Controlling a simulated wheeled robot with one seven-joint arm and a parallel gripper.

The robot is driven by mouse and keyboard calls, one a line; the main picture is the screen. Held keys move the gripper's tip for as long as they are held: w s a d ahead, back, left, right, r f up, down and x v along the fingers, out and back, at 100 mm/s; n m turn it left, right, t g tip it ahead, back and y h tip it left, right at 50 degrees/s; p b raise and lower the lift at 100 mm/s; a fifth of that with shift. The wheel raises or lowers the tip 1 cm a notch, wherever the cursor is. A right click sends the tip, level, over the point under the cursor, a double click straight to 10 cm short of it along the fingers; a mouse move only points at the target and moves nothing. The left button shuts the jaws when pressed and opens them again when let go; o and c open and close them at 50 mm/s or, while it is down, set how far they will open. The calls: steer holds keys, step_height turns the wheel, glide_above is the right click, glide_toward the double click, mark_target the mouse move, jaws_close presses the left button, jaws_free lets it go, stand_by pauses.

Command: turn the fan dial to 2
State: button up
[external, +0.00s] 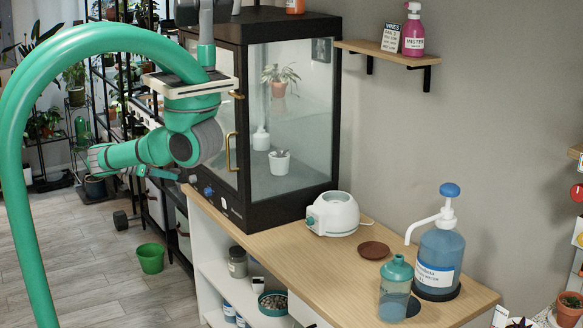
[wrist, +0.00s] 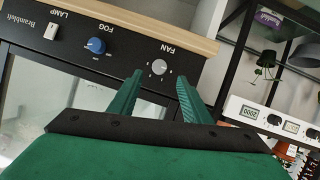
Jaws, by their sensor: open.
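The fan dial (wrist: 159,67) is a small light-grey knob on the black control panel, with small marks around it and the word FAN by it. The wrist view shows the panel upside down. Its pointer is too small to read. My gripper (wrist: 160,77) is open, its two green fingers reaching toward the panel on either side of the dial as seen from the wrist. I see no contact, and the dial sits between the fingertips. In the external view, the panel is at the base of the glass cabinet (external: 290,120), with my gripper at its left end.
The blue FOG knob (wrist: 95,46) and LAMP switch (wrist: 51,31) share the panel. A wooden counter (external: 300,255) holds a white device (external: 333,214), a brown saucer (external: 374,250) and bottles. A white unit with a display (wrist: 262,114) is at the right of the wrist view.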

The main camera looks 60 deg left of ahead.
mark_target(193, 179)
steer(key=x, duration=0.8)
steer(key=shift+c, duration=0.6)
steer(key=c, duration=0.9)
